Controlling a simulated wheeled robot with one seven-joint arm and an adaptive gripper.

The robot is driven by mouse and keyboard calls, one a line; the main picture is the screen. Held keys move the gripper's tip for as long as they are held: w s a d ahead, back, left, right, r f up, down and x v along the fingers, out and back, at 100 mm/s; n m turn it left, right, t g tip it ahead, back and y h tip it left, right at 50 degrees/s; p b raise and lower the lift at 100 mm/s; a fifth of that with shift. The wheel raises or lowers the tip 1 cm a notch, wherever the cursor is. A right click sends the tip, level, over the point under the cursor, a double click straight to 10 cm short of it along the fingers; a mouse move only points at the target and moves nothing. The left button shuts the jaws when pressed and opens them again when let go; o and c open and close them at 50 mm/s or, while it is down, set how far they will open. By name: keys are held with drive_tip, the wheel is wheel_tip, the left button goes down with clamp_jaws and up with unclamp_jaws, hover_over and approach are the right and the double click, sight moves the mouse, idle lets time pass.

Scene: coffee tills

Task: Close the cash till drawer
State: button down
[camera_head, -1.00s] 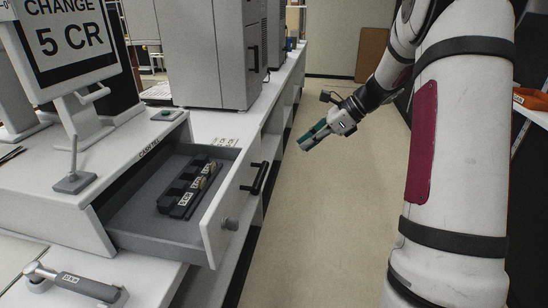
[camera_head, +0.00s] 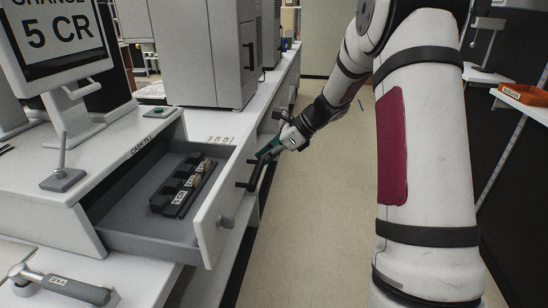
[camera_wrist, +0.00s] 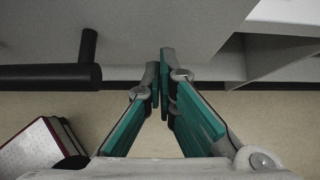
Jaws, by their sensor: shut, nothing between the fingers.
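The cash till drawer (camera_head: 128,228) stands open, pulled out of the white till housing (camera_head: 65,195) labelled "CASH TILL". A dark coin holder (camera_head: 172,208) with coins lies inside. My gripper (camera_head: 262,156) is shut and empty at the far end of the drawer front, close to the handle. In the wrist view, the shut fingertips (camera_wrist: 163,62) point at a grey surface, with a dark bar (camera_wrist: 45,77) to their left. I cannot tell whether they touch anything.
A screen reading "5 CR" (camera_head: 60,38) stands on the till housing. A grey machine (camera_head: 195,55) stands on the counter behind. A grey lever (camera_head: 60,285) lies at the front left. An orange tray (camera_head: 525,95) is at the right. The aisle floor (camera_head: 315,230) is clear.

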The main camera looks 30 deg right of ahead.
sight(189, 156)
drive_tip(key=shift+a, duration=0.1)
idle(0.3)
drive_tip(key=w+a+p, duration=0.1)
drive_tip(key=w+a, duration=0.4)
drive_tip(key=a, duration=0.1)
drive_tip(key=w+a+p, duration=0.1)
drive_tip(key=w+a, duration=0.4)
drive_tip(key=a, duration=0.1)
drive_tip(key=w+a, duration=0.4)
drive_tip(key=a, duration=0.2)
drive_tip(key=shift+w+a+p, duration=0.4)
